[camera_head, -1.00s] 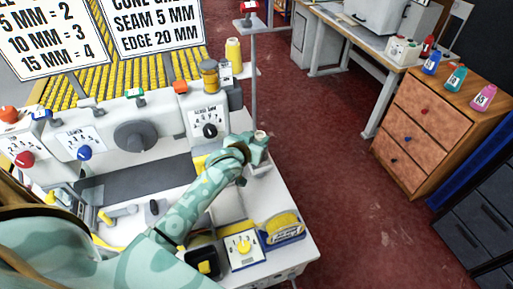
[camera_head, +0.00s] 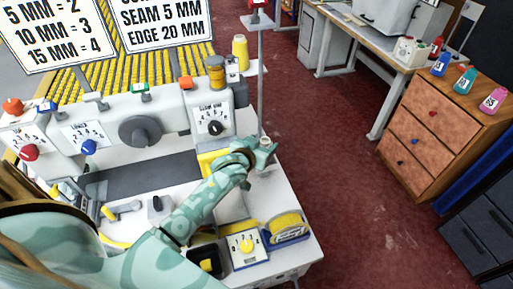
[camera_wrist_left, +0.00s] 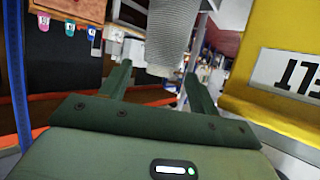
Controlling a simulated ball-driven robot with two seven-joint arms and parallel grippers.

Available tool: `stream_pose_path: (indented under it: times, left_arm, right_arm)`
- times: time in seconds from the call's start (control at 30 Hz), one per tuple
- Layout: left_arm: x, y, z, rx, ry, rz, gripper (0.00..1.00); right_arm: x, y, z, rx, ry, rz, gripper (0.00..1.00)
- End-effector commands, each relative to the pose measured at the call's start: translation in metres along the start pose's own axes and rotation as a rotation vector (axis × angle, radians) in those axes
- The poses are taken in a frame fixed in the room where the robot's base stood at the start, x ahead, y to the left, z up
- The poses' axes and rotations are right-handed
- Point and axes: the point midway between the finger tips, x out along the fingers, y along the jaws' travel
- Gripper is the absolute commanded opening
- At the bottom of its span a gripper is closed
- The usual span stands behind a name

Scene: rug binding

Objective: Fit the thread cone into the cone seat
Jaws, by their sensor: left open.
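A pale grey-white thread cone (camera_head: 266,142) stands at the right edge of the machine table, by the foot of a tall pole. In the left wrist view the ribbed grey cone (camera_wrist_left: 174,38) shows just past the fingertips, its narrow end between them. My left gripper (camera_head: 268,156) is open beside the cone. Its two spread fingers show in the wrist view (camera_wrist_left: 157,75), and I cannot tell whether they touch the cone. I cannot make out the cone seat; the cone's foot is hidden by my gripper. My right gripper is not in view.
A yellow cone (camera_head: 240,54) stands behind the machine near the tall pole (camera_head: 261,80). A wooden drawer cabinet (camera_head: 425,125) is at right, with free red floor between.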

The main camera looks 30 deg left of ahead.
Motion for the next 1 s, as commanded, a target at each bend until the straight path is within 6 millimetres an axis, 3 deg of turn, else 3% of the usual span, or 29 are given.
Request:
stream_pose_path:
  times: [0.5, 0.67, 1.0]
  left_arm:
    - [-0.105, 0.000, 0.000, -0.002, -0.001, 0.000, 0.62]
    - [-0.117, 0.000, 0.000, -0.001, -0.001, -0.001, 0.62]
    - [-0.118, 0.000, 0.000, -0.001, 0.000, -0.001, 0.62]
  right_arm:
    - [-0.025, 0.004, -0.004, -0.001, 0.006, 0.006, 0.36]
    - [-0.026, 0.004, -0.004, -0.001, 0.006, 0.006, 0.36]
    - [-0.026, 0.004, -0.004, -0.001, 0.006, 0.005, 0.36]
